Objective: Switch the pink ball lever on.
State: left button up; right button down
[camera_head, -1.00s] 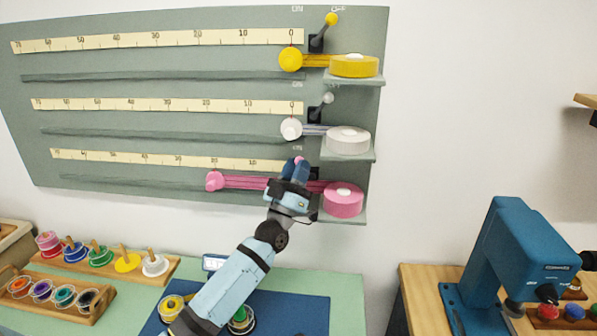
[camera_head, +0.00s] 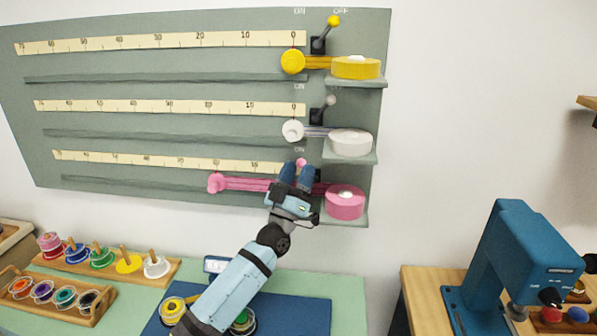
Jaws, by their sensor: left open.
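The pink ball (camera_head: 301,162) of the lever shows just above my left gripper's fingertips, below the ON label of the bottom row. It sits toward the ON side; its stem is hidden behind the gripper. My left gripper (camera_head: 297,175) is open, its two blue fingers pointing up just under the ball, with no grip on it. A pink ribbon (camera_head: 245,184) runs left from the pink roll (camera_head: 346,202) to a pink end piece (camera_head: 216,183) partway along the scale. My right gripper is not in view.
The yellow ball lever (camera_head: 333,21) and the white ball lever (camera_head: 330,100) above lean right, toward OFF. Spools (camera_head: 101,257) stand on wooden racks at lower left. A blue press (camera_head: 520,250) stands at right. The wall right of the board is clear.

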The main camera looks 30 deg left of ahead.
pick_arm(q)
jog(key=b+v, duration=0.2)
jog(key=v, duration=1.1)
jog(key=shift+f, duration=0.25)
